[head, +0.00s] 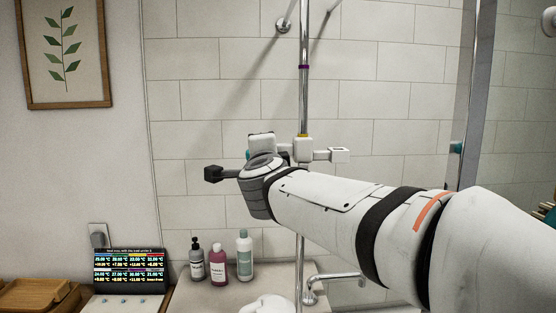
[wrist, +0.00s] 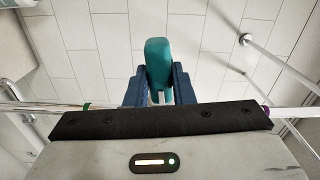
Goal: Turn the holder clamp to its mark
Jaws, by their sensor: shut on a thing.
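The white holder clamp (head: 303,150) sits on the vertical chrome rail (head: 304,100), with a pale open-ended holder (head: 339,155) sticking out to the right. A teal knob or lever (wrist: 158,55) shows in the wrist view between the blue fingers of my gripper (wrist: 158,72), which is shut on it. In the head view a bit of teal shows left of the clamp, and my arm hides most of the fingers. A yellow band (head: 302,135) lies just above the clamp and a purple band (head: 304,67) higher up. A green band (wrist: 87,107) shows in the wrist view.
Several bottles, one of them pink (head: 217,262), stand on the ledge below left. A chrome tap (head: 325,280) is below the rail. A display panel (head: 128,270) stands at lower left. The tiled wall (head: 390,100) is bare behind the rail.

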